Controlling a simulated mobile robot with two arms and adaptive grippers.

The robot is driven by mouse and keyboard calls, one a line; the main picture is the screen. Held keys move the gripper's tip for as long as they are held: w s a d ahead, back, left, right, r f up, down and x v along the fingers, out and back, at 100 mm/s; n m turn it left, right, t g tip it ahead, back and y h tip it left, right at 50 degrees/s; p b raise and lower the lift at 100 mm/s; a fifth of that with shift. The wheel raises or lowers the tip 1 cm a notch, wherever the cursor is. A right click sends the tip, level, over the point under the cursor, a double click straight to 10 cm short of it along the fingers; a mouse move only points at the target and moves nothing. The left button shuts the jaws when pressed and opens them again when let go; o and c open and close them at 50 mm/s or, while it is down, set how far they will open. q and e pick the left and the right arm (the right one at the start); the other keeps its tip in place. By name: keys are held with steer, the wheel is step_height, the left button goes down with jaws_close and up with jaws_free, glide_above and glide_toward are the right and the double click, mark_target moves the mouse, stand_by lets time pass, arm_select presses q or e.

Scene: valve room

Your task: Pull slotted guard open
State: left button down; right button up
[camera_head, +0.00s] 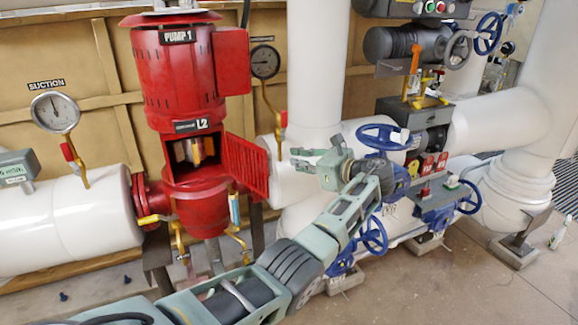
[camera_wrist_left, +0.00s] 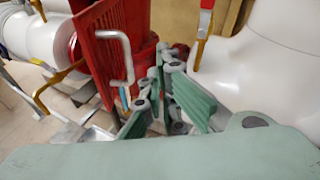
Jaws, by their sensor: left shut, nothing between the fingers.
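The slotted guard (camera_head: 245,163) is a red hinged panel on the pump (camera_head: 190,85). It stands swung out to the right, and the pump opening (camera_head: 192,152) shows the shaft parts inside. In the left wrist view the guard (camera_wrist_left: 92,45) fills the upper left, with a bent grey handle (camera_wrist_left: 127,55) on its face. My left gripper (camera_head: 308,157) is right of the guard's outer edge, shut and empty. In the left wrist view its fingers (camera_wrist_left: 160,80) are beside the handle, apparently apart from it. My right gripper is not in view.
A white pipe (camera_head: 315,70) rises behind my gripper. Blue handwheels (camera_head: 383,137) and valves stand to its right. A suction gauge (camera_head: 55,112) and white pipe (camera_head: 85,212) are left of the pump. Concrete floor (camera_head: 470,275) is open at lower right.

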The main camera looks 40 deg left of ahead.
arm_select(q)
steer(key=d+f+n+t+h+b, duration=0.1)
steer(key=d+f+n+t+b, duration=0.2)
steer(key=d+f+n+t, duration=0.25)
steer(key=s+r+n+t+b, duration=0.2)
steer(key=s+r+n+t, duration=0.1)
steer(key=s+n+t, duration=0.15)
steer(key=w+a+p, duration=0.3)
steer(key=a+p, duration=0.1)
steer(key=a, duration=0.4)
steer(key=shift+a+f, duration=0.15)
